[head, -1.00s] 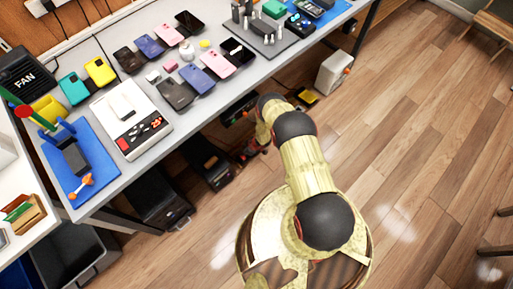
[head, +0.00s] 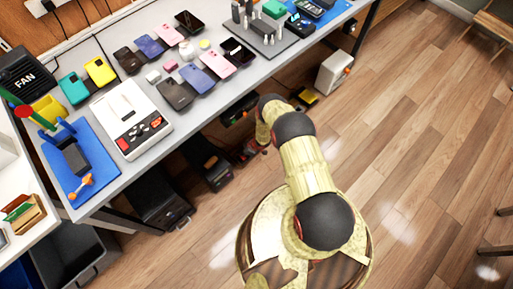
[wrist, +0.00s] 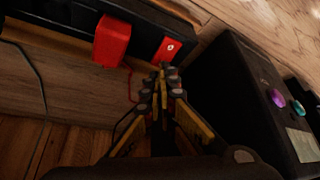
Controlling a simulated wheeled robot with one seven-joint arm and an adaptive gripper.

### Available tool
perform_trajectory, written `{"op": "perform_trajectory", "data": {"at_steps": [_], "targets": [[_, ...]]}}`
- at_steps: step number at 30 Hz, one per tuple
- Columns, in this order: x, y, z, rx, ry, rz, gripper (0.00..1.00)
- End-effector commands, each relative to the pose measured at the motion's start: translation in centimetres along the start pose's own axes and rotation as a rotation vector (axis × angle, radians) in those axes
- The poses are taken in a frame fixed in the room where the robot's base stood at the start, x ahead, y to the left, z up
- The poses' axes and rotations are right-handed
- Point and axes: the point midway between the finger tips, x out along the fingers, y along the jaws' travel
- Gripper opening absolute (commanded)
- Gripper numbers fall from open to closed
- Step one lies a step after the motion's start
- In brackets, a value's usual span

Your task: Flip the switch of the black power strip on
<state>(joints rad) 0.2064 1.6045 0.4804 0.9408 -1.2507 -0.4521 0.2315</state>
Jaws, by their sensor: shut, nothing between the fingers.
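The black power strip (wrist: 65,15) runs across the upper left of the wrist view. A red switch (wrist: 168,48) with a small light mark sits near its right end. A larger red block (wrist: 112,40) stands out from the strip to the left of the switch. My gripper (wrist: 163,74) is shut and empty, its tips just below the switch in the picture. I cannot tell whether they touch it, or which way the switch is set. In the head view my gripper is hidden under the table edge beyond my arm.
A black box (wrist: 250,95) with purple and green knobs stands close on the right in the wrist view. A thin cable (wrist: 40,85) hangs at the left. In the head view the grey table (head: 215,105) overhangs this area. The wooden floor (head: 430,130) at right is clear.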

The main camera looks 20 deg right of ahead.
Motion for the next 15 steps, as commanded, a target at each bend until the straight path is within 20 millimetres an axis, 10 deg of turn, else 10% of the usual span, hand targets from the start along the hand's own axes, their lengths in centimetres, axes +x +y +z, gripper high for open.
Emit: {"op": "perform_trajectory", "data": {"at_steps": [15], "targets": [[0.34, 0.04, 0.18, 0.0, 0.0, 0.0, 0.0]]}}
